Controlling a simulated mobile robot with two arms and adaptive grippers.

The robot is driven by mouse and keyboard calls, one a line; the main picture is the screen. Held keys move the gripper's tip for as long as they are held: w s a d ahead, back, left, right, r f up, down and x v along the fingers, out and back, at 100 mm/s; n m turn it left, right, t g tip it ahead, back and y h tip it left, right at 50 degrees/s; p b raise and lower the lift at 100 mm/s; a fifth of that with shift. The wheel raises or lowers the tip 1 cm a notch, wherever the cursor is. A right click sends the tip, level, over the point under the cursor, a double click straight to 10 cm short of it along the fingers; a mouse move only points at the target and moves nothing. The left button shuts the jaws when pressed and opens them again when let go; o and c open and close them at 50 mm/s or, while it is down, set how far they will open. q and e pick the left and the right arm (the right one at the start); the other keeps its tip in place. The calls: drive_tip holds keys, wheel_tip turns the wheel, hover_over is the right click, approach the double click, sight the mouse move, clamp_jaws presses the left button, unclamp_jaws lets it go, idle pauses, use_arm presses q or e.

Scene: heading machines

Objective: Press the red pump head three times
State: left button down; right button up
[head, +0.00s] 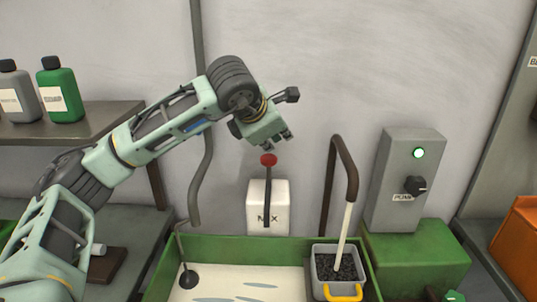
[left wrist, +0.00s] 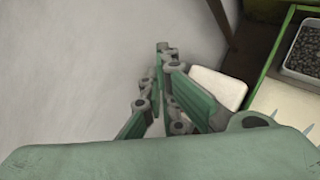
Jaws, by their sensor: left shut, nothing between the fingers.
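The red pump head (head: 268,160) is a small rounded red knob on top of a dark upright stem. The stem runs down the front of a white box (head: 280,205) marked with dark letters, partly covered by it. My left gripper (head: 286,139) is above and slightly right of the red head, with a small gap showing between them. Its fingers are shut with nothing held. In the left wrist view the fingers (left wrist: 163,75) are together, and the white box (left wrist: 217,87) shows to their right. The red head does not show there.
A green-rimmed tray (head: 225,243) lies below, holding a grey tub (head: 318,258) of dark granules. A dark curved pipe (head: 350,175) and a grey switch box (head: 405,170) stand right. A shelf (head: 95,125) with bottles is left, behind my arm.

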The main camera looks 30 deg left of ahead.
use_arm(q)
wheel_tip(320, 180, up, 5)
drive_tip(key=p, duration=0.3)
idle(0.4)
idle(0.8)
